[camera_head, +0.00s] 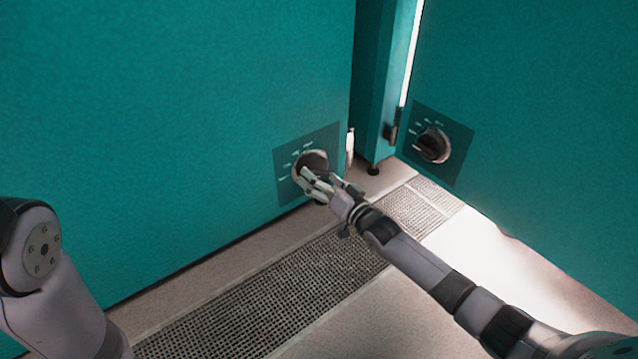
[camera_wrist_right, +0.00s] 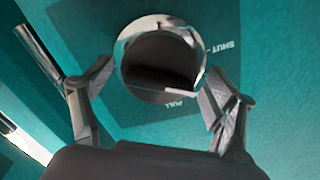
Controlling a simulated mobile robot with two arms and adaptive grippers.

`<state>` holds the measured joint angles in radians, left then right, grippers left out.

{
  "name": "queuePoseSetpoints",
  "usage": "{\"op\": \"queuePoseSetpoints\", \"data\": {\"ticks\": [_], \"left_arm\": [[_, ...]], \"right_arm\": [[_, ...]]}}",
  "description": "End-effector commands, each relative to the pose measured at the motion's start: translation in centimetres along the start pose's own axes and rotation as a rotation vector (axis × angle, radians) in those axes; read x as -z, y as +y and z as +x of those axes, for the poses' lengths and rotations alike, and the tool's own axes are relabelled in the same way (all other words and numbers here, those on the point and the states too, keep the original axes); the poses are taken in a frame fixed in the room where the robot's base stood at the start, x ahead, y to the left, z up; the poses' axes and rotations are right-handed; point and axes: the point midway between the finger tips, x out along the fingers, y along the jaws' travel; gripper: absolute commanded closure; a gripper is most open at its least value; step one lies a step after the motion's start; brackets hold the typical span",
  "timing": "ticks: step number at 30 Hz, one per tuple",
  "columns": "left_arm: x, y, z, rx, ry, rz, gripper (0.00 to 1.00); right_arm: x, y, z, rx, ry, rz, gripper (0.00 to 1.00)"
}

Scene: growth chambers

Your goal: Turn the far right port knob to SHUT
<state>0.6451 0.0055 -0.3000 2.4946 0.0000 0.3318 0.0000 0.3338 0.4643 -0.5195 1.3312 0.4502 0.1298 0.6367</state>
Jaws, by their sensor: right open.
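A round port knob (camera_head: 312,160) with a dark grip and pale rim is set in a dark plate on the teal wall ahead. My right gripper (camera_head: 309,182) is at this knob, its fingers partly covering it. In the right wrist view the knob (camera_wrist_right: 160,62) has a silver rim and a dark recessed face. The open fingers stand on either side of it, with no clear grip on it. The label SHUT (camera_wrist_right: 220,47) is right of the knob and FULL (camera_wrist_right: 180,106) is below it. I cannot tell which mark the knob points to. My left gripper is out of view.
A second, similar knob (camera_head: 433,145) is on the teal cabinet at right. A narrow gap with a bright strip (camera_head: 411,50) separates the cabinets. A floor grating (camera_head: 270,290) runs along the base of the wall ahead. My left arm is at lower left.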

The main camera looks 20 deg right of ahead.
Motion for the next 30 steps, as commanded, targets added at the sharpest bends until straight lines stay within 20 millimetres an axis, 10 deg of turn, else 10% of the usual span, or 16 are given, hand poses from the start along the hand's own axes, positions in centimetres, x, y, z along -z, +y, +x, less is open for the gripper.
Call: {"op": "queuePoseSetpoints", "data": {"ticks": [12, 30], "left_arm": [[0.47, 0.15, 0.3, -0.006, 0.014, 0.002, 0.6], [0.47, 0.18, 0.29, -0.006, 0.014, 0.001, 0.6]], "right_arm": [[0.0, -0.04, 0.81, 0.0, -0.001, 0.0, 0.2], [0.01, -0.01, 0.78, 0.0, -0.001, -0.001, 0.59]]}}
